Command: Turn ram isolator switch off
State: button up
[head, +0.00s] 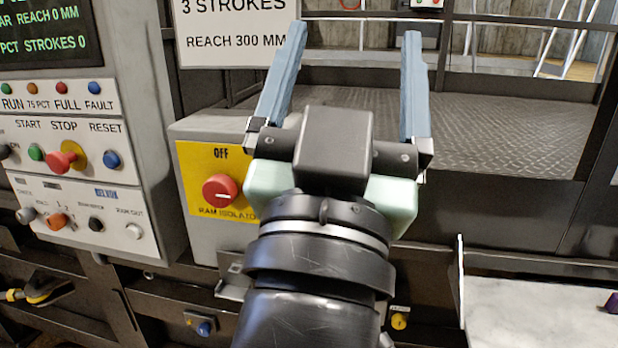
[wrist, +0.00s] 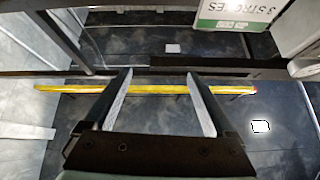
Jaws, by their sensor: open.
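The ram isolator switch (head: 221,190) is a round red knob with a pale bar across it. It sits on a yellow plate (head: 205,160) marked OFF at the top and RAM ISOLATOR below, on a grey box (head: 190,128). The pale bar looks about level. My gripper (head: 352,42) is open and empty, its blue fingers pointing up and apart, to the right of the switch and above it. The gripper body covers the plate's right side. In the wrist view my gripper (wrist: 160,85) shows nothing between its fingers, and the switch is not visible there.
A control panel (head: 75,150) with red, green and blue buttons stands left of the box. A dark checker-plate deck (head: 500,125) lies behind my gripper. A yellow bar (wrist: 160,89) crosses the wrist view.

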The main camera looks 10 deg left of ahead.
jog(key=w+a+f+g+p, duration=0.3)
jog(key=a+f+g+p, duration=0.15)
jog(key=a+f, duration=0.6)
jog(key=n+g+p, duration=0.1)
jog(key=g+p, duration=0.2)
send_near(215, 192)
jog(key=shift+t, duration=0.25)
jog(key=w+p, duration=0.6)
jog(key=w, duration=0.2)
jog(key=shift+f, duration=0.1)
jog(key=shift+w+f, duration=0.1)
jog(key=shift+w, duration=0.55)
jog(key=c, duration=1.4)
